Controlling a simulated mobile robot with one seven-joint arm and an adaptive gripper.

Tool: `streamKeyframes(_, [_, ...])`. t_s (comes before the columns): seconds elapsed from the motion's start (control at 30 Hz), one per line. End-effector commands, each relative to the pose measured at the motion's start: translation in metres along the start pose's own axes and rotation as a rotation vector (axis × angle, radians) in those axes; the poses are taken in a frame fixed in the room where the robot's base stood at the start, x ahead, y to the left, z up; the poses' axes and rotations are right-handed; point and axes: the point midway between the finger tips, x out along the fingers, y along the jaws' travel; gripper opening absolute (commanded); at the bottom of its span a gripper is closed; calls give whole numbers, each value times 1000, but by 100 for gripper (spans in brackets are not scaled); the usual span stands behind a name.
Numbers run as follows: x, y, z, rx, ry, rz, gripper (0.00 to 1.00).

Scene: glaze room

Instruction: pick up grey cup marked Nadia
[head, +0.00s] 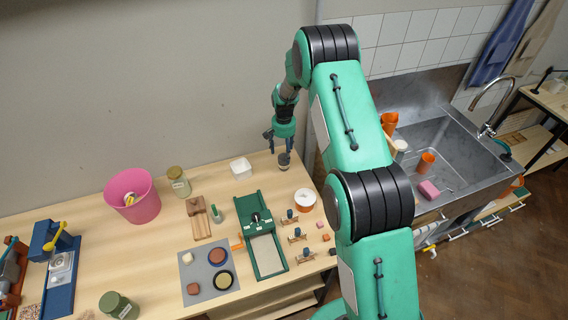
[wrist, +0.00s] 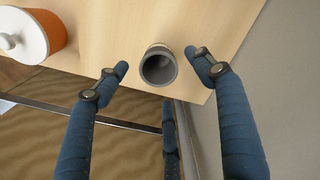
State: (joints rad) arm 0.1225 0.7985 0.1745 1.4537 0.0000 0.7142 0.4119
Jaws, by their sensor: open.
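A grey cup (head: 284,161) stands upright near the back right corner of the wooden table. In the wrist view the grey cup (wrist: 158,66) shows its open rim and empty inside, with a tan band at its far side. No name can be read on it. My gripper (head: 280,146) is above the cup in the head view. In the wrist view my gripper (wrist: 158,62) is open, with one blue finger on each side of the cup and a gap on both sides.
An orange and white lidded pot (wrist: 24,36) stands near the cup; it also shows in the head view (head: 305,200). A white container (head: 241,168) is to the left. The table edge lies close to the cup. A metal sink (head: 455,160) is at the right.

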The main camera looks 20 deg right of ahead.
Motion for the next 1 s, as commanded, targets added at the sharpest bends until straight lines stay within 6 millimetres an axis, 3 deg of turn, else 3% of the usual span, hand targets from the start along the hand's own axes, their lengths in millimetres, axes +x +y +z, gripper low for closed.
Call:
streamKeyframes(0.27, [7,1,1,0,-2,1,68])
streamKeyframes(0.7, [48,2,2,0,-2,1,68])
streamKeyframes(1.0, [52,2,2,0,-1,0,68])
